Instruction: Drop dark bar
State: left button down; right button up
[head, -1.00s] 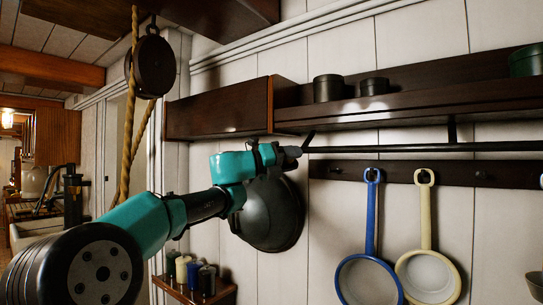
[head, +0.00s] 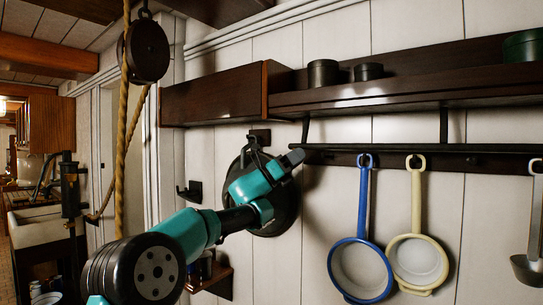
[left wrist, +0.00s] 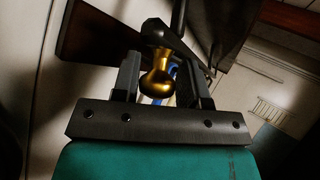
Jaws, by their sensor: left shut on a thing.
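The dark bar (head: 420,149) runs level under the wall shelf, in front of the hook rail, on dark uprights. My left gripper (head: 296,157) is at the bar's left end in the head view. In the left wrist view my left gripper (left wrist: 157,82) is shut on a brass knob (left wrist: 157,77) between its two fingers. The join between knob and bar is hard to make out there. My right gripper is not in view.
The dark wooden shelf (head: 400,93) above carries several dark tins. A blue-handled pan (head: 362,215) and a cream pan (head: 417,215) hang below the bar. A round dark pan (head: 275,215) hangs behind my left gripper. A rope (head: 122,150) hangs at left.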

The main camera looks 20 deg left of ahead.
pick_arm(q)
jog(key=shift+w+d+f+m+g+h, duration=0.15)
jog(key=shift+w+m+g+h, duration=0.15)
jog(key=shift+w+m+h, duration=0.3)
jog(key=shift+w+d+r+m+g+h, duration=0.15)
jog(key=shift+w+m+g+h, duration=0.25)
jog(key=shift+w+m, duration=0.3)
jog(key=shift+w+d+f+m+g+h, duration=0.1)
jog(key=shift+w+d+m+g+h, duration=0.1)
jog(key=shift+w+m+h, duration=0.45)
jog(key=c, duration=1.8)
grip_release()
jog(key=shift+r, duration=0.2)
jog(key=o, duration=1)
jog(key=shift+w, duration=0.2)
jog(key=shift+d, duration=0.15)
jog(key=shift+d+f, duration=0.1)
jog(key=shift+f, duration=0.05)
jog(key=shift+w+f, duration=0.1)
jog(key=shift+f, duration=0.1)
jog(key=shift+f, duration=0.1)
